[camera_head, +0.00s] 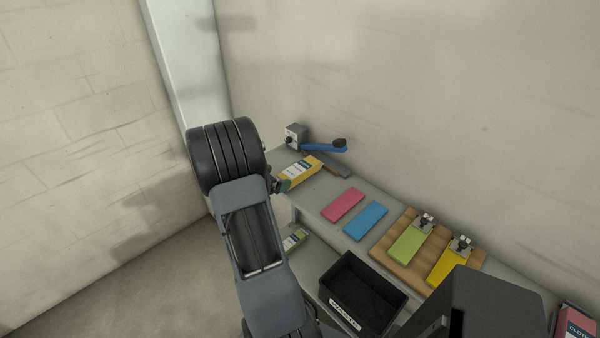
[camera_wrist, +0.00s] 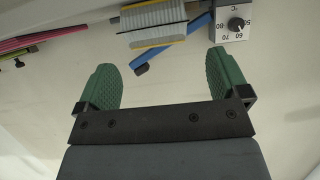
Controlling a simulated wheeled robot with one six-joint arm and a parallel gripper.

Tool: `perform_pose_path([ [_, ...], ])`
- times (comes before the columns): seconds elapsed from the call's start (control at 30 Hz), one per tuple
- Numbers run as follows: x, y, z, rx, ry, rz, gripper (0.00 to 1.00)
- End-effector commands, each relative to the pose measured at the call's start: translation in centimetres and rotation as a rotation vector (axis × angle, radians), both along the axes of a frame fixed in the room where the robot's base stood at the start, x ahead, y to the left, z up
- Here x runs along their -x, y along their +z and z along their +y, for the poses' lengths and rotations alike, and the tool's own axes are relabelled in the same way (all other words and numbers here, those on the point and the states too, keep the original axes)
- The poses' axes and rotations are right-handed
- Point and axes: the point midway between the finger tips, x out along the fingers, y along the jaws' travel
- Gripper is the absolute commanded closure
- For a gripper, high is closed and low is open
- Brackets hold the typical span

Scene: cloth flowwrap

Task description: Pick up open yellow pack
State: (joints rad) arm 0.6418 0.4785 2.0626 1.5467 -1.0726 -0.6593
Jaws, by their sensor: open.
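A yellow pack (camera_head: 301,172) with a white and dark label lies on the grey bench at its far left end, close to the sealer. In the wrist view, a pale ribbed piece with yellow edges (camera_wrist: 152,27) lies beyond the fingertips; I cannot tell whether it is the pack's open end. My gripper (camera_wrist: 163,65) is open, with two green fingers wide apart and nothing between them. In the head view, my arm hides most of it; a green finger (camera_head: 284,185) shows at the near left end of the pack, and I cannot tell whether they touch.
The sealer (camera_head: 295,134) has a blue lever (camera_head: 322,148) behind the pack. Pink (camera_head: 343,204) and blue (camera_head: 365,221) cloths lie to the right. A wooden board (camera_head: 386,256) carries clamped green and yellow pieces. A black bin (camera_head: 340,312) stands in front; a green pack (camera_head: 294,239) sits lower.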

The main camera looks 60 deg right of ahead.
Motion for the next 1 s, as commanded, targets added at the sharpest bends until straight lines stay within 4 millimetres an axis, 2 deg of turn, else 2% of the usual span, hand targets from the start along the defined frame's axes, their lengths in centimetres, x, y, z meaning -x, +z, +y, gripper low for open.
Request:
perform_pose_path([
  [0.27, 0.5, -0.6, -1.5, -0.001, 0.001, -0.001, 0.06],
  [0.6, 1.8, -2.2, -5.0, 0.000, 0.001, 0.000, 0.06],
  [0.93, 1.9, -2.4, -5.4, 0.000, 0.004, -0.002, 0.06],
  [1.0, 1.9, -2.4, -5.4, 0.000, 0.004, -0.002, 0.13],
])
